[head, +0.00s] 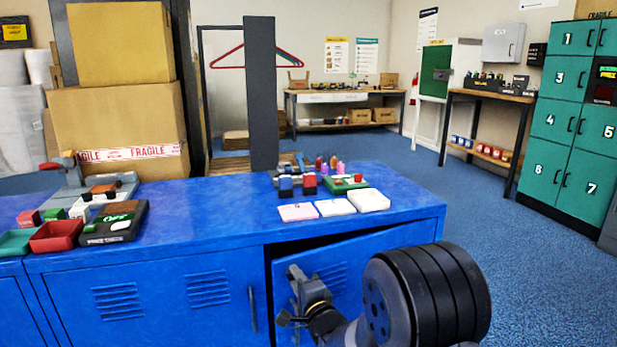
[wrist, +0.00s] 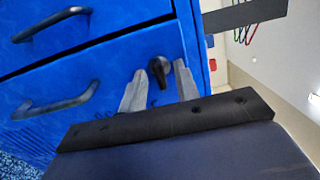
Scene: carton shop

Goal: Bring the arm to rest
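My gripper (head: 290,297) is in front of the blue cabinet (head: 150,290), at the right-hand door (head: 345,262). That door stands ajar, with a dark gap at its left side. In the wrist view my gripper (wrist: 160,88) has its two grey fingers apart, so it is open. A small dark knob-like part (wrist: 158,70) shows between or behind the fingertips; whether they touch it I cannot tell. My arm hides the lower part of the door.
The blue cabinet top holds white pads (head: 335,206), small bottles, a red tray (head: 57,236) and a scale-like device. A dark post (head: 262,95) stands behind. Stacked cartons (head: 115,110) are at back left. Teal lockers (head: 570,130) stand right; blue floor (head: 510,240) between is clear.

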